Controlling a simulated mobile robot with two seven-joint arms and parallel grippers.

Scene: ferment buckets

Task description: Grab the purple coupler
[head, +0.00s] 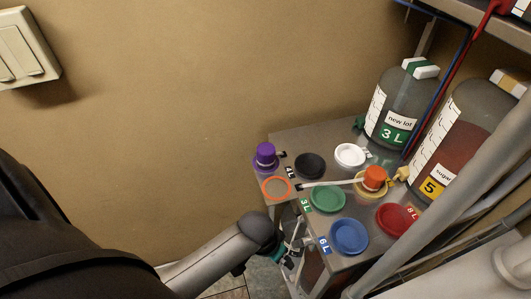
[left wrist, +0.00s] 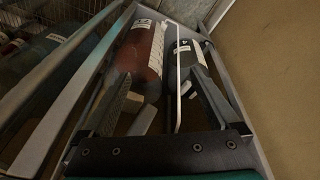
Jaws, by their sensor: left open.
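The coupler does not show in the left wrist view. My right gripper is not in view.
An orange coupler (head: 374,178) stands at the right of the cart top, with a white rod beside it. Black (head: 310,165), white (head: 350,155), green (head: 327,198), blue (head: 349,236) and red (head: 396,219) discs surround it. Jugs (head: 402,106) stand behind. Left of the cart is clear.

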